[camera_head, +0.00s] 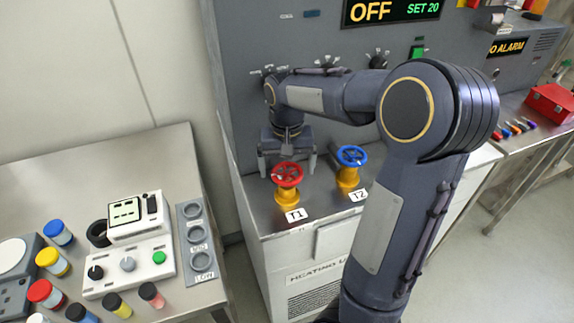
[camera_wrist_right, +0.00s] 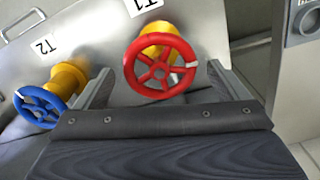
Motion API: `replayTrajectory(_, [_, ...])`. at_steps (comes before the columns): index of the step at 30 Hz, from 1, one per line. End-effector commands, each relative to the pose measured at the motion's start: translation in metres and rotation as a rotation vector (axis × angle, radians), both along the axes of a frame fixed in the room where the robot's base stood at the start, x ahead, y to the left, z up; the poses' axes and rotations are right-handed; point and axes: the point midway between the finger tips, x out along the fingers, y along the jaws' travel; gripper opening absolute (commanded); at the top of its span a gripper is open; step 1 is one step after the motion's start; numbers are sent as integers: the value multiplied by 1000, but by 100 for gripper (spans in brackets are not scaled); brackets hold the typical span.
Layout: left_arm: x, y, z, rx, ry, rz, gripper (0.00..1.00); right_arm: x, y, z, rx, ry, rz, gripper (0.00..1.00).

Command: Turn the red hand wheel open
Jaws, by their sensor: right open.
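The red hand wheel (camera_head: 287,175) sits on a yellow valve body labelled T1, on the steel ledge of the grey cabinet. In the right wrist view the red wheel (camera_wrist_right: 160,66) is near the middle, with a white mark on its rim. My right gripper (camera_head: 287,166) is open, just behind and above the red wheel in the head view. In the right wrist view its two fingers (camera_wrist_right: 158,88) stand apart, one on each side of the wheel. I cannot tell whether either finger touches it. My left gripper is out of view.
A blue hand wheel (camera_head: 352,156), labelled T2, stands close to the right of the red one; it also shows in the right wrist view (camera_wrist_right: 40,106). A side table (camera_head: 165,150) at the left holds jars and a control box. The display (camera_head: 392,11) reads OFF, SET 20.

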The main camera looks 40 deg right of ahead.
Motion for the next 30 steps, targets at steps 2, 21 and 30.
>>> replayTrajectory(2, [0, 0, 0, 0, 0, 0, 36, 0, 0, 1, 0, 0, 0, 94])
replayTrajectory(21, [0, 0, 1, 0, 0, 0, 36, 0, 0, 77, -1, -1, 0, 94])
replayTrajectory(30, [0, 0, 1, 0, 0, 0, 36, 0, 0, 78, 0, 0, 0, 94])
